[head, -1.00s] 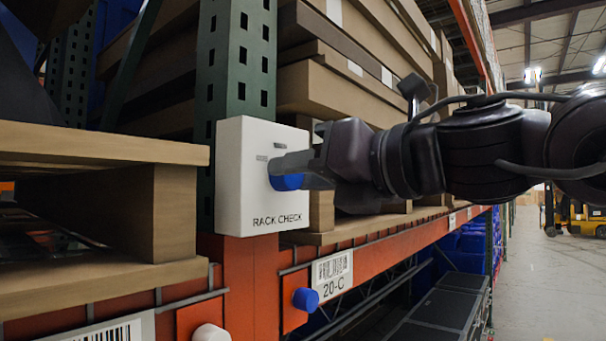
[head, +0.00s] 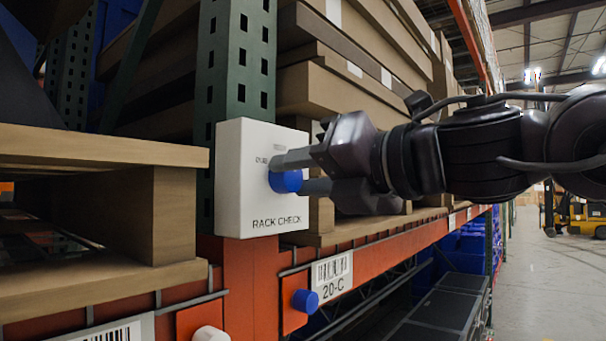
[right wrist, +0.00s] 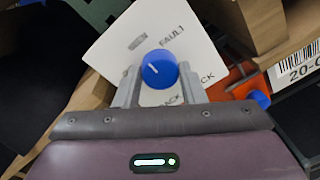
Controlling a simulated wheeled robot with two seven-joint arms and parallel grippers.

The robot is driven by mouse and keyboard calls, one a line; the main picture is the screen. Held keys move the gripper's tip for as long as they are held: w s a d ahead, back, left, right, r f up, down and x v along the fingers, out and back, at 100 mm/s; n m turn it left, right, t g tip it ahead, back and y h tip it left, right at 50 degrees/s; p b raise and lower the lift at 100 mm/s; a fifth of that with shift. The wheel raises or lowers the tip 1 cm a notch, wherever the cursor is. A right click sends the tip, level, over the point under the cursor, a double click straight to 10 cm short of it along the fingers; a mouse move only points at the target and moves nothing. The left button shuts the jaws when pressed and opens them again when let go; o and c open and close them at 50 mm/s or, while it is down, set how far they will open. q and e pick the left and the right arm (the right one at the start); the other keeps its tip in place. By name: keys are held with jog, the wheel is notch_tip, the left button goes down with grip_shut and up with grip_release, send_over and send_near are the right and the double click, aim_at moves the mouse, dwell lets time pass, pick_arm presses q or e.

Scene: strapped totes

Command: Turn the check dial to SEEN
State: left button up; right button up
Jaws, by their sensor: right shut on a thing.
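The check dial is a blue knob (head: 286,181) on the front of a white box (head: 245,180) lettered RACK CHECK, fixed to a green rack post. My right gripper (head: 290,177) comes in from the right and is shut on the knob, one finger above it and one below. In the right wrist view the knob (right wrist: 159,68) sits between the two grey fingers, with a short white mark on its face. FAULT reads near the top of the plate (right wrist: 150,30) there; other small labels, one up and left of the knob, are too blurred to read. My left gripper is out of view.
An orange beam (head: 250,280) runs below the box, with a 20-C barcode label (head: 331,276), a smaller blue knob (head: 305,301) and a white knob (head: 211,333). A wooden pallet (head: 90,160) stands close on the left. The aisle at right is open, with a yellow vehicle (head: 580,215) far back.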

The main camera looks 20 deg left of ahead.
jog(key=o, duration=1)
jog(key=shift+s+d+b, duration=0.1)
jog(key=shift+d+b, duration=0.3)
jog(key=shift+d, duration=0.1)
jog(key=b+v, duration=0.2)
jog(key=v, duration=0.4)
jog(key=shift+s+d+b, duration=0.2)
jog(key=shift+d+b, duration=0.1)
jog(key=shift+d, duration=0.05)
